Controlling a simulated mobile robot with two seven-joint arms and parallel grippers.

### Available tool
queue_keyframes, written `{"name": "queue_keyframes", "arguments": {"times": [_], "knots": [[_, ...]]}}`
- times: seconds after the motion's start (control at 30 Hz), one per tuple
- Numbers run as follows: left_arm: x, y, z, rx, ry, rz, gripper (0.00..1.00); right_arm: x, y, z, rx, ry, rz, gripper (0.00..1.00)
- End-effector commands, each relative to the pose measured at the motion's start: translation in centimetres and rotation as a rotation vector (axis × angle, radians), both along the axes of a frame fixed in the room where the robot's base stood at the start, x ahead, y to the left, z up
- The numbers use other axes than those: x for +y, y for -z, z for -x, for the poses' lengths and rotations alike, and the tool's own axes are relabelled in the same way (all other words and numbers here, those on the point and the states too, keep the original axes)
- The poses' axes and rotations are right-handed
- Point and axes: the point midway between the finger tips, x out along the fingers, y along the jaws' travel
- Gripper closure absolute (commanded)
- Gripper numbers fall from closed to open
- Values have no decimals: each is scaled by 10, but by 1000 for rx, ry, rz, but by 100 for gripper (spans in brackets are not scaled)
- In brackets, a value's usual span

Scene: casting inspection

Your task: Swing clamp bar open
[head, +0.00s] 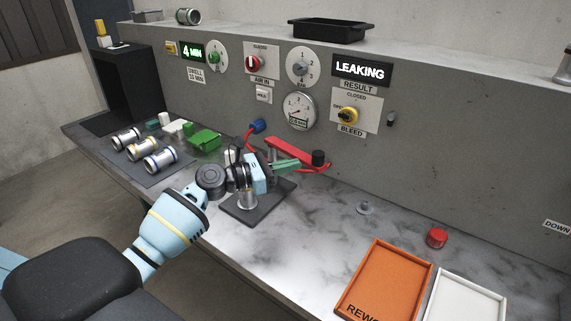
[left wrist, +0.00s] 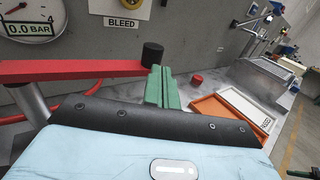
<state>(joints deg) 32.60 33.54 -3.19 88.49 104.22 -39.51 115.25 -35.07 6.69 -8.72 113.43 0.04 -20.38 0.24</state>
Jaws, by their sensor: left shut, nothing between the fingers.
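The red clamp bar (head: 290,150) runs above the dark fixture plate (head: 238,212) and ends in a black knob (head: 318,157). The bar also crosses the left wrist view (left wrist: 75,69), with the knob (left wrist: 152,53) at its right end. My left gripper (head: 298,163) has green fingers, shut and empty, pointing at the knob end of the bar. In the left wrist view the fingers (left wrist: 161,84) are just below and right of the knob; I cannot tell if they touch. A metal part (head: 247,198) on the plate is partly hidden by my gripper. My right gripper is not in view.
An orange tray (head: 429,264) and a white tray (head: 502,303) lie at the right, with a red cap (head: 437,237) behind. Several metal castings (head: 142,149) and a green block (head: 203,140) lie at the left. The panel wall (head: 220,95) stands close behind the fixture.

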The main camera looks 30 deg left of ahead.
Motion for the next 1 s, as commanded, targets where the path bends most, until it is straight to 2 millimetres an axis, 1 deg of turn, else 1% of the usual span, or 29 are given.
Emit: {"name": "queue_keyframes", "arguments": {"times": [0.1,0.3,0.5,0.7,1.0], "knots": [[11,2,19,3,-1,-2,100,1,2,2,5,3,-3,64],[29,3,52,4,-1,-1,100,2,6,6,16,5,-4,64],[43,2,76,3,-1,-1,100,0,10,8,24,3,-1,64],[49,1,86,0,0,0,100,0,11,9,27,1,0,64],[50,0,87,-1,-1,-1,100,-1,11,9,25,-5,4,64]]}}
